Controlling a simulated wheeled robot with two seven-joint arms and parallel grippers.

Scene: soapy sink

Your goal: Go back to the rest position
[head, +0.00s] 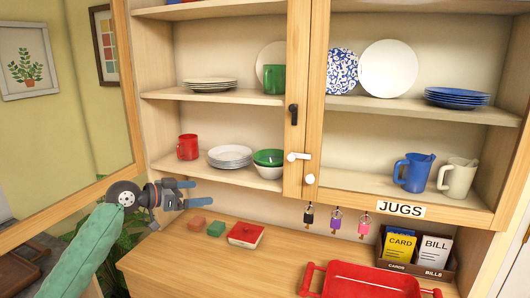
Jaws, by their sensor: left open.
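My left gripper (180,193) is at the left of the head view, at the end of my green-sleeved arm. Its two blue-tipped fingers are apart, with nothing between them. It is raised in front of the cabinet's lower left side, below the red mug (187,147) and left of the stacked white plates (230,156). My right gripper is not in view.
Keys (335,222) hang beneath the cabinet (316,110). A blue jug (412,172) stands on its lower right shelf.

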